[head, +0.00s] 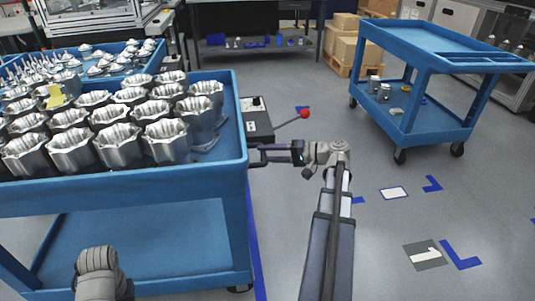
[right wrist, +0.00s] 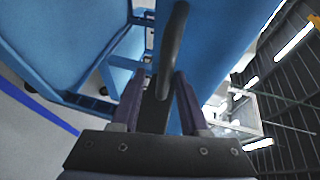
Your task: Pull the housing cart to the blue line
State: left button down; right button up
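The housing cart (head: 243,180) is blue and stands at the left in the head view, its top tray full of silvery machined housings (head: 165,140). Its dark handle (right wrist: 172,50) shows between my right gripper's fingers in the right wrist view. My right gripper (head: 268,153) is at the cart's right end, its two fingers apart on either side of the handle, with a gap visible. A blue line (head: 257,255) runs on the floor close beside the cart's right side, partly hidden by it. Part of my left arm shows at the bottom left; its gripper is out of view.
A second blue cart (head: 430,125) stands at the back right with a few metal parts on its lower shelf. A dark box with a red-knobbed lever (head: 304,114) is just beyond my right gripper. Another blue parts cart (head: 120,62) stands behind the housings. Floor at right is clear, with flat markings.

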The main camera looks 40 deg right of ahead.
jog(key=shift+o, duration=0.4)
jog(key=p+v, duration=0.1)
jog(key=v, duration=0.6)
jog(key=shift+s+d, duration=0.25)
jog(key=shift+s, duration=0.05)
jog(key=shift+r, duration=0.15)
